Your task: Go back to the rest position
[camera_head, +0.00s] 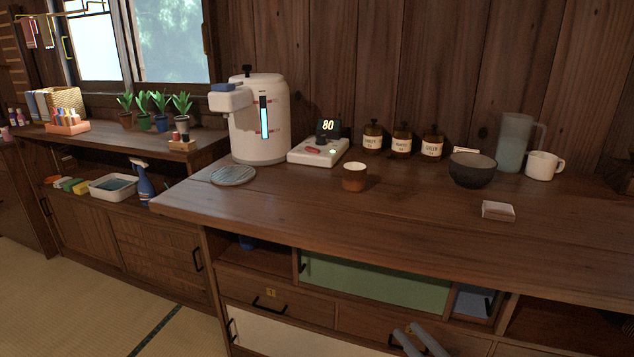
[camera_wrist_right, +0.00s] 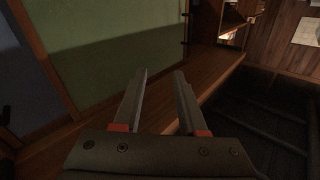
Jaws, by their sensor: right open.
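My right gripper (camera_head: 407,331) shows at the bottom edge of the head view, in front of the drawers below the counter. Its two grey fingers are apart and nothing is between them. In the right wrist view the open fingers (camera_wrist_right: 160,75) point toward a wooden ledge below a green panel (camera_wrist_right: 100,50). My left gripper is not in view.
The wooden counter (camera_head: 330,225) carries a water dispenser (camera_head: 262,120), a scale (camera_head: 318,151), a brown cup (camera_head: 354,177), several jars, a dark bowl (camera_head: 472,169), a pitcher (camera_head: 514,142) and a white mug (camera_head: 543,165). Its front middle is clear. Tatami floor (camera_head: 70,300) lies open at left.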

